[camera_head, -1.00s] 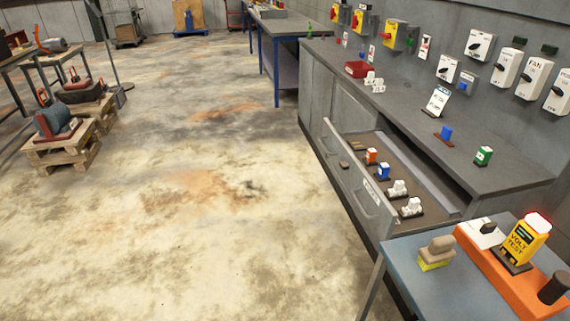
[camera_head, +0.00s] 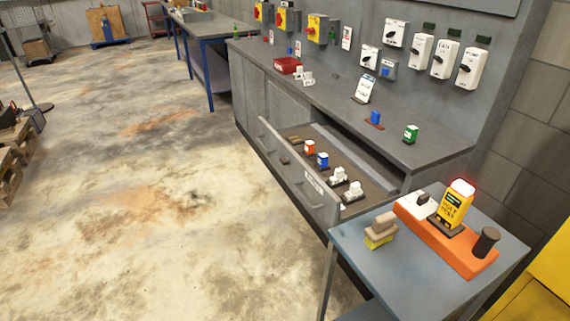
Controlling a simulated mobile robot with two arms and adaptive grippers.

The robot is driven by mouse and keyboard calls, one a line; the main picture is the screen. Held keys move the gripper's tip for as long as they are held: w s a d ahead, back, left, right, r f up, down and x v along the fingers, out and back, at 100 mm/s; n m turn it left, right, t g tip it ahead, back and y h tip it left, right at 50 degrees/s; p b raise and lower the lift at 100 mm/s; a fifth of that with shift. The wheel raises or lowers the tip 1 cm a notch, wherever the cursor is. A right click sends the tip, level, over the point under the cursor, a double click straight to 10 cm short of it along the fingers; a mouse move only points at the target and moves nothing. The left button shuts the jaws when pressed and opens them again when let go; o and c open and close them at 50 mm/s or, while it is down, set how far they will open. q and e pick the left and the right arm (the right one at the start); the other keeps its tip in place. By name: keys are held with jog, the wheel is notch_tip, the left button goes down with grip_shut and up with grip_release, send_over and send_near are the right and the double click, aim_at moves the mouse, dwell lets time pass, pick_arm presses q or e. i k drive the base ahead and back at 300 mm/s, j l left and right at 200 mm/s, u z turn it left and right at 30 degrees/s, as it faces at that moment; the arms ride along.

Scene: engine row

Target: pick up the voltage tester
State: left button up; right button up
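The voltage tester (camera_head: 455,205) is a yellow block with dark lettering and a glowing red-white top. It stands upright on a dark base on an orange board (camera_head: 468,262), which lies on the small blue-grey table (camera_head: 350,262) at the lower right. A white switch box (camera_head: 415,204) with a dark knob is to its left on the board, and a dark cylinder (camera_head: 486,242) is to its right. Neither of my grippers is in view.
A sponge-like beige and yellow block (camera_head: 380,230) lies on the same table. An open drawer (camera_head: 300,180) with several small coloured items juts out from the grey workbench (camera_head: 340,105). A yellow cabinet (camera_head: 545,285) stands at the right edge.

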aim_at(457, 198)
jog(key=j+z, duration=0.15)
jog(key=z, duration=0.25)
jog(key=j+z, duration=0.1)
jog(key=z, duration=0.3)
jog(key=j+z, duration=0.15)
jog(key=z, duration=0.25)
jog(key=j+z, duration=0.1)
jog(key=z, duration=0.3)
jog(key=k+j+z, duration=0.1)
jog(key=z, duration=0.3)
jog(key=k+j, duration=0.2)
jog(key=i+j, duration=0.1)
jog(key=i, duration=0.35)
jog(key=z, duration=0.05)
